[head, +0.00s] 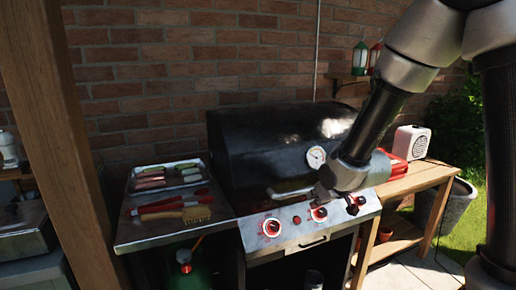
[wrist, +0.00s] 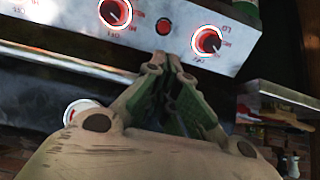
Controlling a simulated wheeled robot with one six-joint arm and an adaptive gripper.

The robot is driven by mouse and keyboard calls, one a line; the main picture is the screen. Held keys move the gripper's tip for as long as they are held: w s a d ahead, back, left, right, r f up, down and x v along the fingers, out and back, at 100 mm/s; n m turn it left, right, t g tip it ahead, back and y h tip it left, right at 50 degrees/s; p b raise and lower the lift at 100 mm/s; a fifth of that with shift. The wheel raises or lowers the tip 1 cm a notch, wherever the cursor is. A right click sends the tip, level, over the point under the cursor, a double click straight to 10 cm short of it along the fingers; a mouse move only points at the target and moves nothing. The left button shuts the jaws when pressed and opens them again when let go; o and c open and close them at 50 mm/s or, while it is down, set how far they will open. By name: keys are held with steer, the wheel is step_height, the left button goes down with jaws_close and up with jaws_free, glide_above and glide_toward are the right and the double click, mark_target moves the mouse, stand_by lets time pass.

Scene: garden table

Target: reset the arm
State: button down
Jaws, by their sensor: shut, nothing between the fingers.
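My gripper (head: 320,192) is in front of the black grill (head: 262,140), near its control panel and the right end of the lid handle. In the wrist view my gripper (wrist: 162,56) has its fingertips together with nothing between them. The tips point at the silver control panel (wrist: 180,22), near a small red button (wrist: 163,27) and between two red-ringed knobs. I cannot tell whether the tips touch the panel. The grill lid is closed in the head view.
A tray of food (head: 166,177) and a brush (head: 192,214) lie on the left side shelf (head: 140,240). A wooden table (head: 425,176) with a white box-shaped device (head: 411,142) stands on the right. A wooden post (head: 62,130) rises at the left.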

steer(key=s+d+g+h, duration=0.2)
steer(key=s+d+g, duration=0.3)
steer(key=s, duration=0.4)
steer(key=s+d+r+m+t+h, duration=0.1)
steer(key=s+d+r+m, duration=0.3)
steer(key=s+d+r, duration=1)
step_height(320, 180, up, 2)
steer(key=shift+s+m, duration=0.3)
steer(key=shift+s, duration=0.95)
